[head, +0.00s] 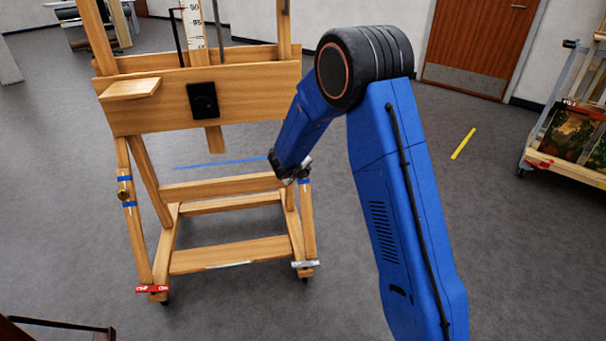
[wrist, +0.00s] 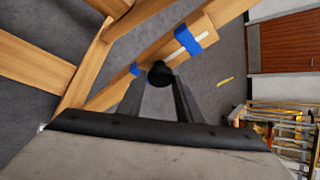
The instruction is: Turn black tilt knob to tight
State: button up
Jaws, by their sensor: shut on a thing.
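The black tilt knob (wrist: 160,74) shows in the wrist view, on the easel's wooden leg between two bands of blue tape. My gripper (wrist: 158,84) has its two fingers on either side of the knob and is shut on it. In the head view my gripper (head: 287,172) is at the right leg of the wooden easel (head: 225,85). There my wrist and fingers hide the knob. A pale strip (wrist: 187,42) lies on the leg near the upper blue tape. I cannot read any tight marking.
A brass knob (head: 123,195) sits on the easel's left leg between blue tapes. A black square part (head: 203,100) is on the crossboard. A cart with paintings (head: 567,150) stands at the right.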

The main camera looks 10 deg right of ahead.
jog(key=shift+d+r+m+g+y, duration=0.15)
jog(key=shift+m+g+y, duration=0.65)
jog(key=shift+m, duration=0.9)
jog(key=o, duration=1)
jog(key=shift+d, duration=0.1)
jog(key=v, duration=1.7)
jog(key=shift+s+d, duration=0.25)
jog(key=shift+s, duration=0.05)
